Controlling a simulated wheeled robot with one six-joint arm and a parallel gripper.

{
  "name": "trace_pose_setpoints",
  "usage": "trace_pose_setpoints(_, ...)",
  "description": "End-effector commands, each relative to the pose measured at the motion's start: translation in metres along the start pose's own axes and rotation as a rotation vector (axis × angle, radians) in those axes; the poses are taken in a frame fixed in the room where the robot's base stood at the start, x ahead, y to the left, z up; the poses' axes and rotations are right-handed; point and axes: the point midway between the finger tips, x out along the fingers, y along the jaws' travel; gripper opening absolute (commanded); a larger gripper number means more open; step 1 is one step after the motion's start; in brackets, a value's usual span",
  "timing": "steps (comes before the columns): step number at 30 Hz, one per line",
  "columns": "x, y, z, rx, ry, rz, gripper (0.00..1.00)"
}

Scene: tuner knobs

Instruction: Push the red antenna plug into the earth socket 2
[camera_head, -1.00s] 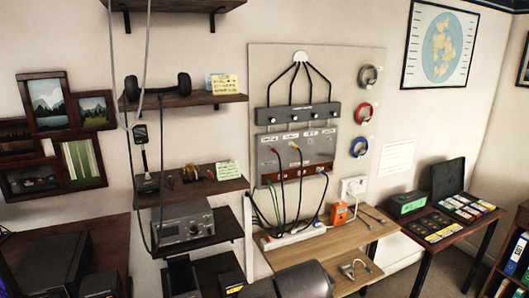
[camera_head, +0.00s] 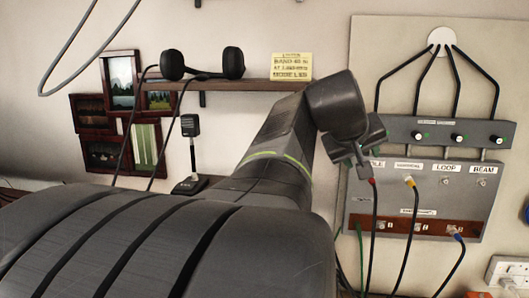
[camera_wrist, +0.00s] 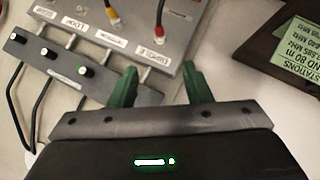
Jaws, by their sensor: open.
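The red antenna plug (camera_head: 372,182) sits at the leftmost upper socket of the grey panel (camera_head: 438,200), with a dark cable hanging down. It also shows in the wrist view (camera_wrist: 160,32), beside the DIPOLE label. My gripper (camera_wrist: 160,80) is open and empty, its green fingers apart, pointing towards the red plug but short of it. In the head view my gripper (camera_head: 362,165) is just above and left of the plug. The brown earth strip (camera_head: 400,227) runs along the panel's bottom; its socket numbers are too small to read.
A yellow plug (camera_head: 409,181) is to the right of the red one. A blue plug (camera_head: 456,236) is at the strip's right, and a green wire (camera_head: 360,235) at its left. A knob box (camera_head: 440,133) is above. A shelf (camera_head: 225,87) with headphones (camera_head: 200,64) is left.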

Motion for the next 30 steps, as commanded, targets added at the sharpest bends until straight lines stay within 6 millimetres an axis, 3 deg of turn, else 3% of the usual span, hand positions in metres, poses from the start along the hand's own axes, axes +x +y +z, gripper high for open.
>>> trace_pose_setpoints(5, 0.015, 0.002, -0.001, 0.000, -0.005, 0.001, 0.45)
trace_pose_setpoints(21, 0.114, 0.001, 0.000, 0.000, -0.004, -0.001, 0.45)
trace_pose_setpoints(30, 0.136, 0.001, 0.000, -0.001, 0.000, 0.000, 0.45)
